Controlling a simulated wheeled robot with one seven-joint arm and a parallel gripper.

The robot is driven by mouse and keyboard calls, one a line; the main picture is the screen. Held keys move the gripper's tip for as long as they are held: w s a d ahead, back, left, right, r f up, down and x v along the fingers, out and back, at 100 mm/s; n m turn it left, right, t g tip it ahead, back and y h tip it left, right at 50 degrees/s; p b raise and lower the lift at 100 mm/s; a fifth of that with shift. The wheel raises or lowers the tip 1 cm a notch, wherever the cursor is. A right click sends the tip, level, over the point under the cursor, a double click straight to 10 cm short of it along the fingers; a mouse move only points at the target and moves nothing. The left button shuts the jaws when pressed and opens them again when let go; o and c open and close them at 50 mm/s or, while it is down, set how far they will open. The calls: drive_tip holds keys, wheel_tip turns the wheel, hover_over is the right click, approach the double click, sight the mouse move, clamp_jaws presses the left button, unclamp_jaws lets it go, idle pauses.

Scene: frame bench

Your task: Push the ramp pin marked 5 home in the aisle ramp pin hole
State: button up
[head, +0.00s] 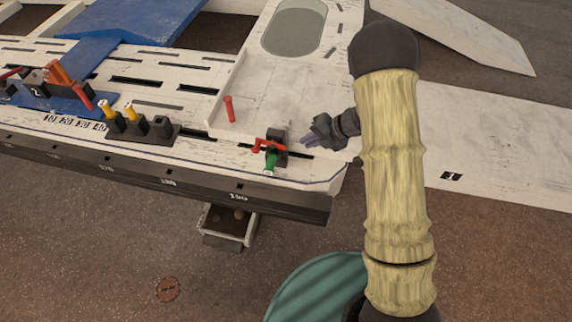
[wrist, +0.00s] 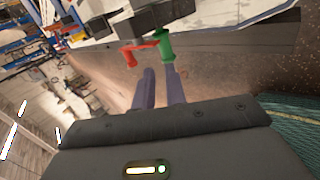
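A green pin (head: 270,162) with a pale end stands at the front right of the white bench, beside a dark block (head: 279,138) and a red lever (head: 264,147). I cannot read a 5 on any pin. My gripper (head: 308,141) is just right of the block in the head view. In the wrist view the green pin (wrist: 165,46) and the red lever (wrist: 139,50) are beyond the fingertips of my gripper (wrist: 160,70). The two fingers are apart with nothing seen between them. I cannot tell whether one touches the green pin. The pin hole is not discernible.
A red pin (head: 230,108) stands farther back on the bench (head: 190,75). Two yellow pins (head: 131,112) stand in a dark holder (head: 155,132) to the left. A blue fixture (head: 68,92) is at far left. A small tray (head: 231,222) hangs below the bench edge.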

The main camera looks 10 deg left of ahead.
drive_tip(key=w+d+r+m+t, duration=0.1)
drive_tip(key=r+m, duration=0.1)
drive_tip(key=w+d+r+m+t+h, duration=0.1)
drive_tip(key=d+r+m+t, duration=0.1)
drive_tip(key=m, duration=0.1)
drive_tip(key=w+d+r+m+t+h, duration=0.1)
drive_tip(key=d+r+m, duration=0.1)
drive_tip(key=shift+w+r+m+t, duration=0.3)
drive_tip(key=shift+m, duration=0.1)
clamp_jaws()
drive_tip(key=s+d+r+m+h, duration=0.35)
drive_tip(key=s+d+m, duration=0.25)
drive_tip(key=m, duration=0.4)
drive_tip(key=s+d+r+m+h, duration=0.35)
drive_tip(key=s+d+m, duration=0.3)
drive_tip(key=m, duration=0.25)
drive_tip(key=s+a+r+m+g, duration=0.1)
drive_tip(key=s+m+g, duration=0.2)
drive_tip(key=s+m, duration=0.4)
drive_tip(key=s, duration=0.4)
drive_tip(key=shift+y, duration=0.3)
drive_tip(key=shift+w+a+r, duration=0.1)
drive_tip(key=shift+w, duration=0.05)
